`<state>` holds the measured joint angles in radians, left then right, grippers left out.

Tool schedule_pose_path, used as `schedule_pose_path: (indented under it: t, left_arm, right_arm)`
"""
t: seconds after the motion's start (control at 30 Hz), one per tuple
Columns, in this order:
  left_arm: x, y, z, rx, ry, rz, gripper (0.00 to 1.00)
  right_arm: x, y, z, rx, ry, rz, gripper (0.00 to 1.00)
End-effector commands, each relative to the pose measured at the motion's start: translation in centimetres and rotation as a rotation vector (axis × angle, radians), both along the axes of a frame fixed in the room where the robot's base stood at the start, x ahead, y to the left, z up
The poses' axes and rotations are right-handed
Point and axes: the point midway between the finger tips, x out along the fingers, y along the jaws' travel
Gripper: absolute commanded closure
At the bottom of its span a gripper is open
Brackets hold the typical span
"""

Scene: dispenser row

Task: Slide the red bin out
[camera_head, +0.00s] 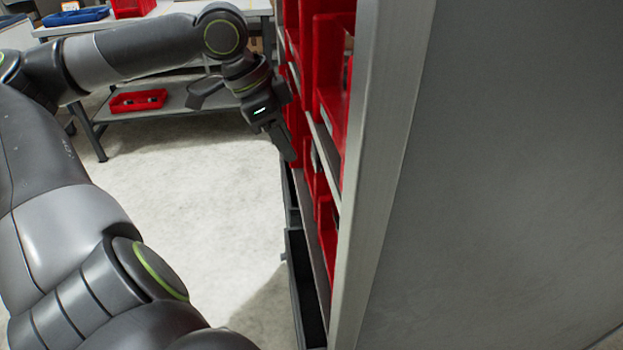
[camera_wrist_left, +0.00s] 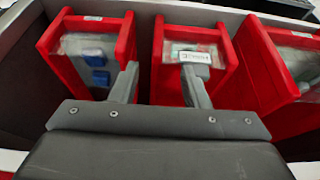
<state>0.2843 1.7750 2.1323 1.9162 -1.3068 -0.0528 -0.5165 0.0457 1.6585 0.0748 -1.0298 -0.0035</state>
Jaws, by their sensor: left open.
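Several red bins stand in a shelf rack; in the head view one red bin (camera_head: 328,65) sits on an upper level, and others show lower down. In the left wrist view a left red bin (camera_wrist_left: 125,45) holds blue items, a middle red bin (camera_wrist_left: 158,60) has a white label, and a right red bin (camera_wrist_left: 250,65) is partly cut off. My left gripper (camera_head: 287,150) is at the rack's front; it also shows in the left wrist view (camera_wrist_left: 160,72). It is open, one finger over the left bin, the other over the middle bin. Contact cannot be told.
The rack's grey side panel (camera_head: 480,170) fills the right. A dark tray (camera_head: 302,275) shows low at the rack's front. A table (camera_head: 165,15) stands behind, with a red tray (camera_head: 138,100) on its lower shelf. The pale floor (camera_head: 190,215) left of the rack is clear.

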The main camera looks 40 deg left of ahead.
Motion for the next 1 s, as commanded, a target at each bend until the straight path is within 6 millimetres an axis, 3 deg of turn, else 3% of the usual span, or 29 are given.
schedule_pose_path:
  t: [0.4,1.0]
  left_arm:
    - [0.2,-0.6,-1.2,-0.010,-0.006,-0.002,0.58]
    - [1.9,-1.9,-6.2,-0.010,-0.006,-0.002,0.58]
  right_arm:
    - [-2.0,-0.9,-3.2,-0.035,0.039,0.019,0.64]
    - [-0.7,-0.1,-0.3,-0.011,0.037,0.006,0.64]
